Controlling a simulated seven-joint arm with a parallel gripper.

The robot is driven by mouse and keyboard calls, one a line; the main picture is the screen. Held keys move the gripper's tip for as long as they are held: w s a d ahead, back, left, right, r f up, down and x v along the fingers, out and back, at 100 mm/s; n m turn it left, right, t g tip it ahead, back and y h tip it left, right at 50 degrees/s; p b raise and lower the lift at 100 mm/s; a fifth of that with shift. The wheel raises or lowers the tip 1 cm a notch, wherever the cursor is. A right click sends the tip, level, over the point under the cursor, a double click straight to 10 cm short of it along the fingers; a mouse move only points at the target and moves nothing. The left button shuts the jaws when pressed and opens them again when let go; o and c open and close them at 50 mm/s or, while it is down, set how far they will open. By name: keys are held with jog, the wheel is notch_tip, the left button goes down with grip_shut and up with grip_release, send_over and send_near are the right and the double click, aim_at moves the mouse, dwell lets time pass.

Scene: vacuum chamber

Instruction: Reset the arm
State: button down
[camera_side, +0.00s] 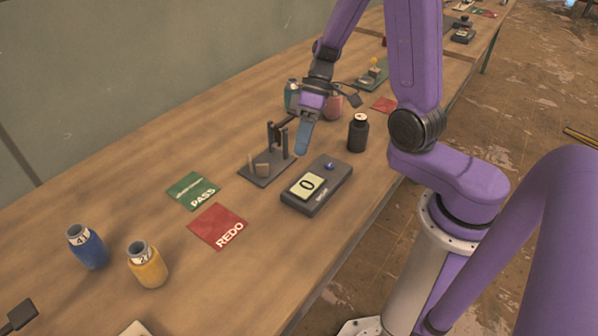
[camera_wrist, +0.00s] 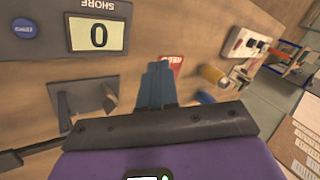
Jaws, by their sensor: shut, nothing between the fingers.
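My purple arm reaches over the wooden bench in the side view. My gripper (camera_side: 303,138) points down, its blue-grey fingers shut and empty, above the bench close to a small dark stand (camera_side: 266,166) and behind a counter box (camera_side: 318,186) reading 0. In the wrist view the fingers of my gripper (camera_wrist: 155,85) are together with nothing between them. The counter box (camera_wrist: 98,33) and its blue button (camera_wrist: 24,28) show there at upper left, with the dark stand (camera_wrist: 85,103) below.
A green PASS card (camera_side: 193,191) and red REDO card (camera_side: 219,226) lie on the bench. A blue bottle (camera_side: 87,247) and yellow bottle (camera_side: 147,264) stand at front left. A black bottle (camera_side: 358,133) stands right of my gripper. Bare wood lies left of the PASS card.

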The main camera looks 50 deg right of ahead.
jog(key=s+a+r+n+h, duration=0.1)
jog(key=s+r+n+h, duration=0.2)
jog(key=s, duration=0.6)
jog(key=s+a+r+n+t+h, duration=0.1)
jog(key=s+r+n+h, duration=0.2)
jog(key=s, duration=0.6)
jog(key=shift+r+n, duration=0.15)
jog(key=shift+n, duration=0.65)
